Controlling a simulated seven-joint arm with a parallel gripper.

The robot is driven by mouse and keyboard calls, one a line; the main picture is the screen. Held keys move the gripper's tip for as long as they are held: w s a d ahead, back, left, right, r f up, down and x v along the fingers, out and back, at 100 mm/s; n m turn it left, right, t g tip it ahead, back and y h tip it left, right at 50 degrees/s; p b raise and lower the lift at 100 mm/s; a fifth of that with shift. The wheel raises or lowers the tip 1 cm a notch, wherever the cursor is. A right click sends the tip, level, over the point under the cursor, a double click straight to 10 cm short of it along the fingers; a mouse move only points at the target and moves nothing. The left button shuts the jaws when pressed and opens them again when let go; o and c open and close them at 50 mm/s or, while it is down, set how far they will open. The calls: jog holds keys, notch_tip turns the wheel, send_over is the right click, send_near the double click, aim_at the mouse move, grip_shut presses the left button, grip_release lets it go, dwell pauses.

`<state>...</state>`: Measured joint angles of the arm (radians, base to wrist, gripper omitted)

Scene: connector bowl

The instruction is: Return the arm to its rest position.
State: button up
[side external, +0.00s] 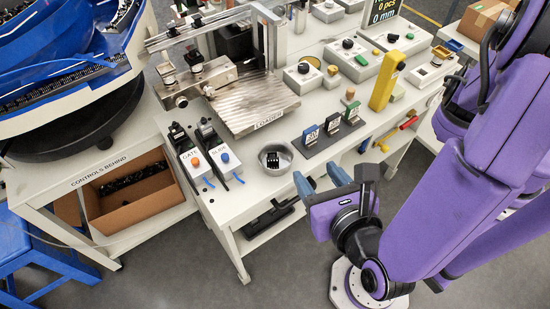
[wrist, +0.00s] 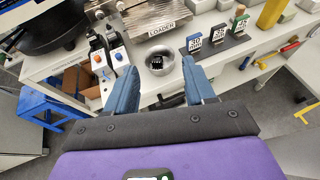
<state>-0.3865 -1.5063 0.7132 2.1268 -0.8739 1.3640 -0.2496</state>
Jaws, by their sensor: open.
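My arm is purple, and my gripper (side external: 318,179) is in front of the bench's near edge in the side external view. Its two blue fingers stand wide apart with nothing between them. The open gripper also shows in the wrist view (wrist: 158,88), with the bowl beyond the fingertips. The metal bowl (side external: 286,154) sits on the bench near its front edge, apart from my gripper. A small black part with white marks (side external: 272,160) lies in the bowl; it also shows in the wrist view (wrist: 156,62).
Left of the bowl are two switch boxes, gate (side external: 193,161) and slide (side external: 224,159). Behind it is the loader plate (side external: 250,100). To its right are small labelled stands (side external: 332,125) and a yellow post (side external: 386,82). The floor (side external: 290,255) before the bench is open.

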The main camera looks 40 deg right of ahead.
dwell(0.3)
jog(key=w+d+r+m+g+h, duration=0.25)
jog(key=d+m+g, duration=0.55)
jog(key=d, duration=0.5)
jog(key=s+d+r+m+g+y, duration=0.2)
jog(key=s+d+m+y, duration=0.1)
jog(key=d+m, duration=0.2)
jog(key=s+d+r+m+g+y, duration=0.2)
jog(key=s+d+r+m+y, duration=0.1)
jog(key=d+m, duration=0.3)
jog(key=shift+d+m+g+y, duration=0.15)
jog(key=shift+m+g+y, duration=0.15)
jog(key=shift+m+y, duration=0.2)
